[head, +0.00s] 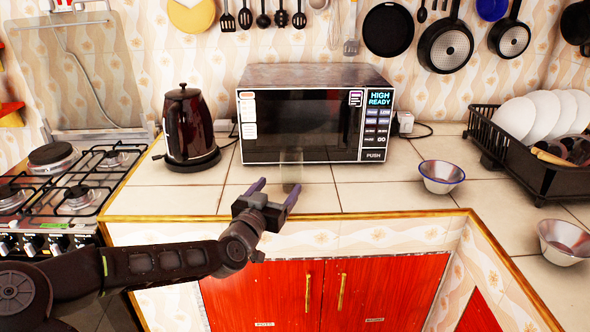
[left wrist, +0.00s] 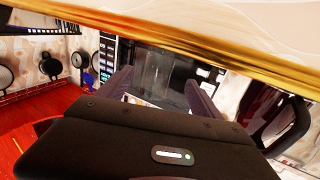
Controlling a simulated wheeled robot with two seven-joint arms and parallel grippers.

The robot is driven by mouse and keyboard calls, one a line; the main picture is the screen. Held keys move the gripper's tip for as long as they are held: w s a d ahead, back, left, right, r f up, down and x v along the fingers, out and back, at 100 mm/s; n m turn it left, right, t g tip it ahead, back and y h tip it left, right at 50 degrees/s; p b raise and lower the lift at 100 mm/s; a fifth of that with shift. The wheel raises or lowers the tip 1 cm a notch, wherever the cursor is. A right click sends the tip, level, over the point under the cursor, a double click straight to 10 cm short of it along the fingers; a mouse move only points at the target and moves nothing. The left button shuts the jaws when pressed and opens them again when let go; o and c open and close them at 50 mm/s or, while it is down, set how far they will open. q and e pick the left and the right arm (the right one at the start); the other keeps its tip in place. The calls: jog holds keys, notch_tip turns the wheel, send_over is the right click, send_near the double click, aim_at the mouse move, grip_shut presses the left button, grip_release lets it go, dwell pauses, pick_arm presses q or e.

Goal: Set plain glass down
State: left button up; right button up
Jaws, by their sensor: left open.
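The plain glass (head: 291,168) is clear and hard to see. It looks upright on the tiled counter, in front of the microwave door. My left gripper (head: 277,187) is open at the counter's front edge, its fingers pointing toward the microwave. The glass shows just beyond the fingertips, more toward the right finger; I cannot tell whether they touch. In the left wrist view the glass (left wrist: 157,66) appears between and beyond the two spread fingers of the gripper (left wrist: 158,82). My right gripper is not in view.
The microwave (head: 315,113) stands close behind the glass. A dark red kettle (head: 188,130) is to the left, beside the stove (head: 60,185). A metal bowl (head: 441,177) and a black dish rack (head: 520,165) with plates are to the right. Counter between glass and bowl is clear.

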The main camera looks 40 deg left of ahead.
aim_at(288, 177)
pick_arm(q)
jog(key=shift+s, duration=0.1)
jog(key=shift+w, duration=0.3)
jog(key=shift+b+x, duration=0.35)
jog(key=shift+x, duration=0.7)
jog(key=shift+w, duration=0.1)
jog(key=shift+w+a, duration=0.1)
jog(key=shift+w, duration=0.1)
jog(key=shift+b+x, duration=0.5)
jog(key=shift+x, duration=1.8)
grip_shut()
